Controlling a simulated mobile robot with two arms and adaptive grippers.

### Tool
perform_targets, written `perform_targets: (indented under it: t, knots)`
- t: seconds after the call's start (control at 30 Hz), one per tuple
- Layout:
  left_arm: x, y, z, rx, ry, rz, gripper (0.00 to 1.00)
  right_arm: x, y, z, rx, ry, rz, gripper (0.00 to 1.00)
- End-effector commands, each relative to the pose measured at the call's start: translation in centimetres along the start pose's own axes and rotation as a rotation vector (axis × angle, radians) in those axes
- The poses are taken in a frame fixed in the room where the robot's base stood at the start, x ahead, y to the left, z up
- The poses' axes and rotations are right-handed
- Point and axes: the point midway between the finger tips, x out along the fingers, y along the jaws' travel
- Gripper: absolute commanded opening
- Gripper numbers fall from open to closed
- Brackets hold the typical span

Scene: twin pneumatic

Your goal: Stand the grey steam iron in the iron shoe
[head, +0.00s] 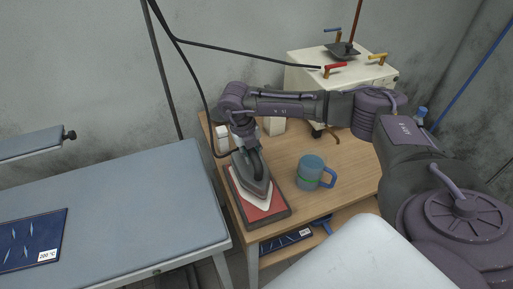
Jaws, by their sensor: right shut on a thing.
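The grey steam iron (247,172) is at the left side of the wooden table, its pointed front toward the viewer. My right gripper (246,140) comes down from above and is shut on the iron, around its handle; the fingertips are hard to make out. Under the iron, a pale iron-shaped edge (262,200) shows; I cannot tell whether it is the iron's sole or the iron shoe. Below it lies a red pad in a dark frame (268,212). I cannot tell whether the iron touches the pad. My left gripper is not in view.
A grey ironing board (120,205) adjoins on the left. A white cabinet (305,80) stands behind. Dark hoses (168,75) hang near my right wrist.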

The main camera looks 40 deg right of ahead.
Motion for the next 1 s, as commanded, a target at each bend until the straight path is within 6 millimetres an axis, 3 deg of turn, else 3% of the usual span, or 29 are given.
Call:
perform_targets:
  t: [0.3,0.67,0.7,0.8,1.0]
  knots:
    - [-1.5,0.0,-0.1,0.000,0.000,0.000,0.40,2.6,0.6,0.1,0.001,-0.004,0.001,0.00]
    - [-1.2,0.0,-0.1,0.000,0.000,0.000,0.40,3.0,0.6,0.1,0.001,-0.005,0.002,0.00]
    - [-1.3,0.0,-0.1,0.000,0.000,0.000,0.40,3.3,0.6,-0.1,-0.001,0.002,-0.001,0.33]
    - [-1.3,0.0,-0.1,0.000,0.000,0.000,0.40,3.3,0.6,-0.1,0.000,0.002,-0.001,0.49]
    - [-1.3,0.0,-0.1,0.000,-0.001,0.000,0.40,3.3,0.6,-0.1,0.000,0.002,-0.001,0.51]
